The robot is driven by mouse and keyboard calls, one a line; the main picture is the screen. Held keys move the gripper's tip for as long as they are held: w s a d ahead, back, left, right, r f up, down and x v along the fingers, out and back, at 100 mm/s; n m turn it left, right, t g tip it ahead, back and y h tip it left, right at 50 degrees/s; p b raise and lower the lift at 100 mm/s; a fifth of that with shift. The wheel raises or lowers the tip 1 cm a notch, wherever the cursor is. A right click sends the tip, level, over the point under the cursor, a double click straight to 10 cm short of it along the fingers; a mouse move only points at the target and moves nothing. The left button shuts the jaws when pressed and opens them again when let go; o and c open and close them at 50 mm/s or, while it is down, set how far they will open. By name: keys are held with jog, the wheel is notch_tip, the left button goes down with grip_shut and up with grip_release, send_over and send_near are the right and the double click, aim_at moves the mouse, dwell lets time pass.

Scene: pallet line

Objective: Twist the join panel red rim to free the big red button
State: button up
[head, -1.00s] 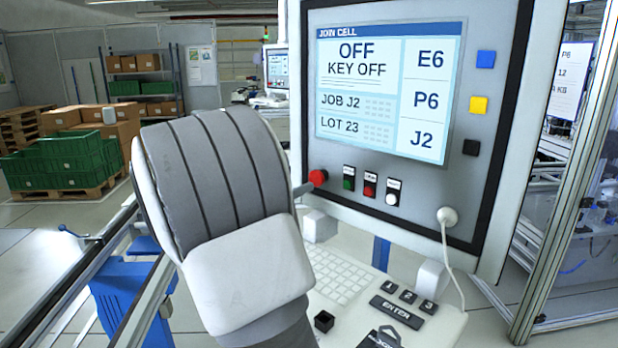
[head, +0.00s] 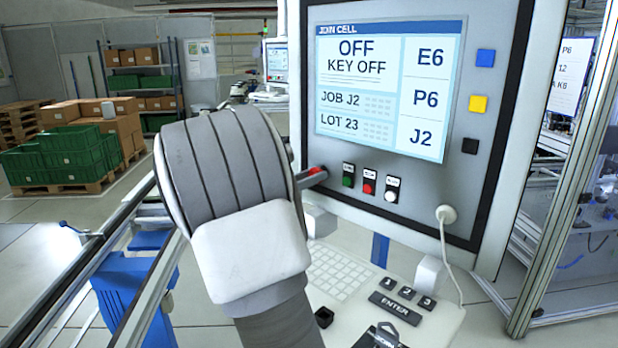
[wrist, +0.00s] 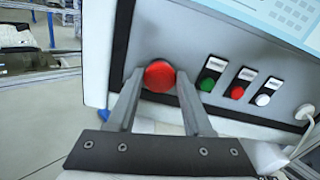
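The big red button (wrist: 159,76) is a round red mushroom head on the join panel (head: 420,195), at the left end of the button row. In the wrist view, the two fingers of my gripper (wrist: 159,80) are spread, one on each side of the button. The tips lie close to its edges; I cannot tell if they touch it. In the head view, the big red button (head: 314,171) is partly covered by a grey finger, and my wrist hides most of the gripper. The panel screen (head: 385,90) reads OFF, KEY OFF.
Right of the red button are small green (head: 348,181), red (head: 368,188) and white (head: 391,196) buttons. A white plug with a cable (head: 446,214) sits further right. Below is a shelf with a keyboard (head: 335,275) and an ENTER key (head: 395,309).

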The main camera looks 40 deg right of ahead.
grip_shut()
jog(key=shift+f+m+b, duration=0.1)
jog(key=shift+m+b, duration=0.2)
jog(key=shift+b, duration=0.15)
